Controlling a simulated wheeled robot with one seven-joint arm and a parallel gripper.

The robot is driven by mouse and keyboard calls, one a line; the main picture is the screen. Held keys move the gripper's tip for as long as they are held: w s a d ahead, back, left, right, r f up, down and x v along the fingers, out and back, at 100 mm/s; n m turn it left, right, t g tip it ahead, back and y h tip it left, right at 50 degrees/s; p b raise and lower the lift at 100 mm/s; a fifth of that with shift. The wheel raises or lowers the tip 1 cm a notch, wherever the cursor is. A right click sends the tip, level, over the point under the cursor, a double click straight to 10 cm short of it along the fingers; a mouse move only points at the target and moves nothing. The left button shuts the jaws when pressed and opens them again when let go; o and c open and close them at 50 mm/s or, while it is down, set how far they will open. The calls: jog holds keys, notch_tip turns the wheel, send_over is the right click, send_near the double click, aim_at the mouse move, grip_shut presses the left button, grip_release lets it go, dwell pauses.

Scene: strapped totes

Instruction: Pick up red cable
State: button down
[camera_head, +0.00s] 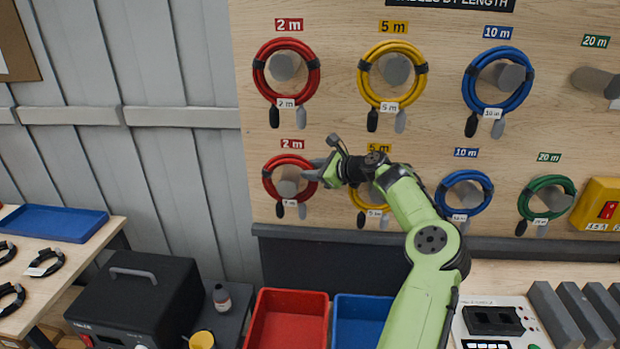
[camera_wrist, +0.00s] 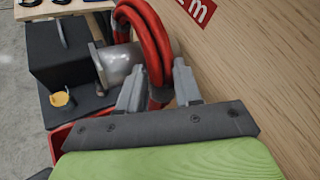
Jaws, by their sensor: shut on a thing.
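A coiled red cable (camera_head: 267,182) hangs on the lower 2 m peg (camera_head: 288,187) of the wooden board. My gripper (camera_head: 318,170) is at the right side of this coil. In the wrist view the two grey fingers of my gripper (camera_wrist: 160,92) are shut on the red cable (camera_wrist: 150,40), one on each side of the coil. The coil still loops around the grey peg (camera_wrist: 118,64). Another red cable (camera_head: 314,72) hangs on the upper 2 m peg, apart from my gripper.
A yellow cable (camera_head: 357,200) hangs partly behind my arm. Blue (camera_head: 487,197) and green (camera_head: 573,184) coils hang further right. A red bin (camera_head: 287,328) and blue bin (camera_head: 361,308) stand below the board. A black box (camera_head: 135,300) stands lower left.

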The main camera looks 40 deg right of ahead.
jog(key=shift+a+r, duration=0.1)
jog(key=shift+r, duration=0.85)
jog(key=s+a+b, duration=0.4)
jog(key=s+a, duration=0.7)
jog(key=a, duration=0.3)
jog(key=shift+f, duration=0.15)
jog(key=shift+s, duration=0.1)
jog(key=w+d+p, duration=0.3)
jog(key=d+p, duration=0.1)
jog(key=w+d+f+p, duration=0.1)
jog(key=w+d+p, duration=0.3)
jog(key=d, duration=0.1)
jog(key=w+d+p, duration=0.3)
jog(key=w+d, duration=0.1)
jog(key=d, duration=0.1)
jog(key=shift+f+p, duration=0.2)
jog(key=shift+p, duration=0.2)
dwell(2.4)
